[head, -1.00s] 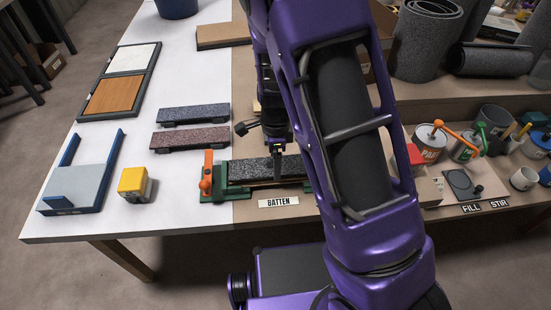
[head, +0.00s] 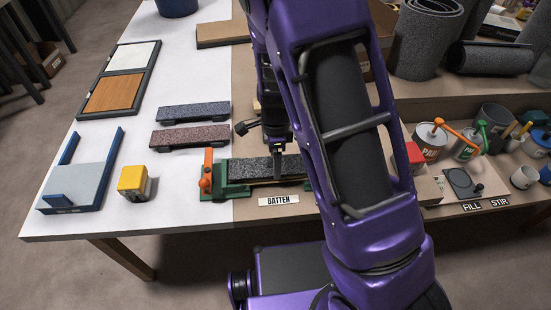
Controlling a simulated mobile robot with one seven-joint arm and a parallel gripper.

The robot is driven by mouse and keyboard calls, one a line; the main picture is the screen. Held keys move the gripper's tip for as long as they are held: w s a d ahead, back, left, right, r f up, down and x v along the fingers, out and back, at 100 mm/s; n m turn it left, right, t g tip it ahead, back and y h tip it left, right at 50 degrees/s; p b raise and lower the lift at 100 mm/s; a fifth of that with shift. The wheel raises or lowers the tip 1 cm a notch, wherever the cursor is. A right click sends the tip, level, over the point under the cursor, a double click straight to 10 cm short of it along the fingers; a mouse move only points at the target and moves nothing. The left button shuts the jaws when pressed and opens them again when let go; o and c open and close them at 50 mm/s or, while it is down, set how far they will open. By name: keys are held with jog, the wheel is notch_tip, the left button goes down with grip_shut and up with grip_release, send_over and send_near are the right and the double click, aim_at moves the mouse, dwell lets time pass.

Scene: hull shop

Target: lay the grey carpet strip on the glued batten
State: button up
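The dark grey speckled carpet strip (head: 248,170) lies lengthwise along the batten (head: 262,184), in a green jig (head: 220,193) behind the BATTEN label. Only a thin tan edge of the batten shows below the strip; any glue is hidden. My gripper (head: 277,168) points down at the strip's middle, at or just above its top face. The fingers are small and dark, and I cannot tell whether they grip it. My arm hides the jig's right end.
An orange clamp (head: 207,168) stands at the jig's left end. A blue-grey strip (head: 194,112) and a reddish strip (head: 190,137) lie behind it on supports. A yellow-topped block (head: 134,183) stands left. Paint cans (head: 430,142) stand right.

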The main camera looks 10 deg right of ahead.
jog(key=shift+f, duration=0.3)
dwell(0.4)
jog(key=o, duration=1.1)
jog(key=shift+r+p, duration=2.1)
jog(key=shift+r, duration=1.45)
jog(key=shift+d, duration=0.1)
